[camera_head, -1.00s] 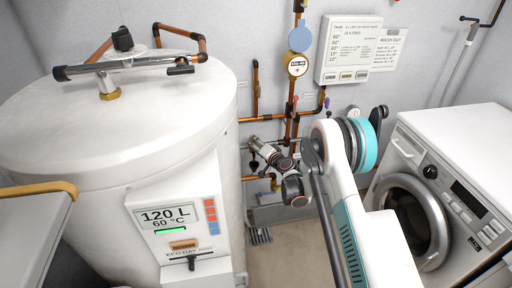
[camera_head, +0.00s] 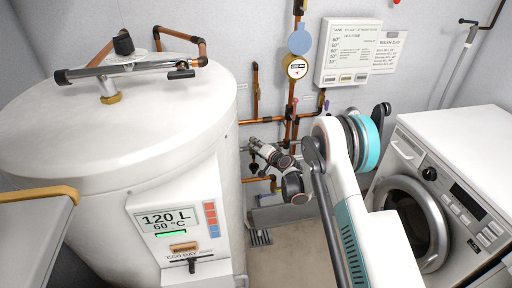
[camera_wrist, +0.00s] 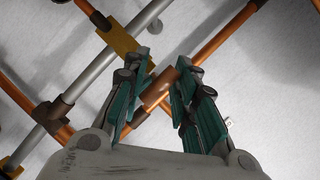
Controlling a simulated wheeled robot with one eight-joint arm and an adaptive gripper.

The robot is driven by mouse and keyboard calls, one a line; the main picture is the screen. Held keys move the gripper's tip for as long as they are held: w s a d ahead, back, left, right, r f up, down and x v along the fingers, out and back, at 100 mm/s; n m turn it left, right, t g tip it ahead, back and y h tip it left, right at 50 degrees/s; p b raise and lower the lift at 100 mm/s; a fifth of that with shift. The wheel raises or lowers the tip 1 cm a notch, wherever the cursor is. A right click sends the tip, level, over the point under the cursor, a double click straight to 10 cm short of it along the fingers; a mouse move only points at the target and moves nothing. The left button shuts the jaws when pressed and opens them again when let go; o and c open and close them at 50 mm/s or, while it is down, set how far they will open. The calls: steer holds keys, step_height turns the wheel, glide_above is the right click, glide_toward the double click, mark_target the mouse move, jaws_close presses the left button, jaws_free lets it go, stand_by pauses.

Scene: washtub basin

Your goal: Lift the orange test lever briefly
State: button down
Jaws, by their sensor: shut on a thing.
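My gripper (camera_wrist: 167,68) reaches in among the wall pipes, right of the white tank. In the wrist view its two teal-padded fingers stand either side of a short orange-brown piece (camera_wrist: 158,90). It looks like the orange test lever, but I cannot clearly tell it from the copper pipe in line with it. The gripper is shut on it, with a gap left between the fingers. In the head view my gripper (camera_head: 258,151) is small, and my wrist hides much of what it holds.
The white tank (camera_head: 110,150) stands left, with a washing machine (camera_head: 465,150) at right. Copper pipes (camera_head: 255,90) and a round gauge (camera_head: 296,67) are on the wall. In the wrist view a grey pipe (camera_wrist: 92,80) with a brass block (camera_wrist: 118,40) passes close to the left finger.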

steer(key=shift+w+a+r+m+g+h+p, duration=0.15)
steer(key=shift+r+m+g+h+p, duration=0.25)
steer(key=shift+r+g+p, duration=0.7)
steer(key=shift+w+r+g+h+p, duration=0.2)
steer(key=shift+g+h+p, duration=0.15)
steer(key=shift+g, duration=0.35)
steer(key=shift+w+r+g+h+p, duration=0.15)
steer(key=shift+g+h+p, duration=0.2)
steer(key=shift+g, duration=0.35)
steer(key=c, duration=1.3)
jaws_free()
steer(key=shift+c, duration=0.2)
steer(key=v, duration=1.2)
